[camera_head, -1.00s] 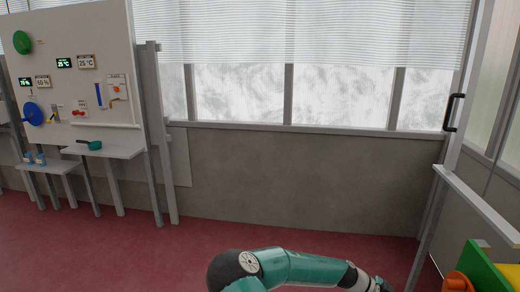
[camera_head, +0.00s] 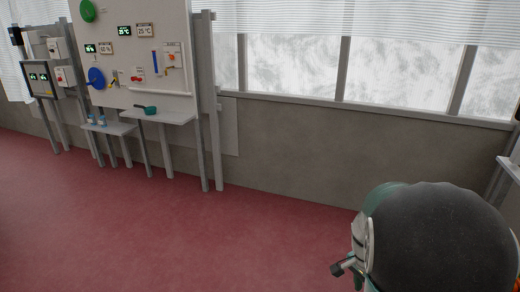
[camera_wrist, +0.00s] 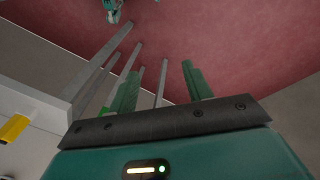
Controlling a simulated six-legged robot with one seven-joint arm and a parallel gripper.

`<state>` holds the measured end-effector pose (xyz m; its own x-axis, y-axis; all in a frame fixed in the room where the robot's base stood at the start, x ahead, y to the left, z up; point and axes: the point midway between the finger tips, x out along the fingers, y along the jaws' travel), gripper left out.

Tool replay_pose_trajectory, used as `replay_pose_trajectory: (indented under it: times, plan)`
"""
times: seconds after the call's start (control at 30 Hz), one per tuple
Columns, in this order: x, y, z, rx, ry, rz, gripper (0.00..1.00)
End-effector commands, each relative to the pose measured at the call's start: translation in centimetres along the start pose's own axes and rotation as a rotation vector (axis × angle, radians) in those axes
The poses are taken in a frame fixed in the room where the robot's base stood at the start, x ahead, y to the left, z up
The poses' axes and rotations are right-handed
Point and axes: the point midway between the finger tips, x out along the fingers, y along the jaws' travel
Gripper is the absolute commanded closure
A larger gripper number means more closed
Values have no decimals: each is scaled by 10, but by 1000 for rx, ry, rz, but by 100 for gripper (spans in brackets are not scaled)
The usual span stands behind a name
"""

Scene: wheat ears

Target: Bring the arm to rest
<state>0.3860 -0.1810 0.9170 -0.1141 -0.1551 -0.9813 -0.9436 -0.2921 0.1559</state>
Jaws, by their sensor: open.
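My gripper (camera_wrist: 160,70) shows in the wrist view with its two green fingers apart. Nothing is held between them; the red floor and grey posts show behind. In the head view, my arm (camera_head: 440,235) fills the lower right, with a large dark rounded joint close to the camera. The fingers cannot be made out in that view.
A white board (camera_head: 145,50) with dials and displays stands at the left. A shelf (camera_head: 172,115) below it holds a teal tool (camera_head: 150,110). A lower shelf (camera_head: 118,129) bears small blue-and-white items. Red floor (camera_head: 200,235) is clear in front.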

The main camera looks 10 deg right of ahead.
Motion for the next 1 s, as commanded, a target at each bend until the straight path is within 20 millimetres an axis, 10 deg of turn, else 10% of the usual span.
replay_pose_trajectory:
  times: [0.6, 1.0]
  plan:
    - [-146, 19, 112, -711, 114, -404, 50]
    - [-201, 63, 172, -1119, 377, -510, 50]
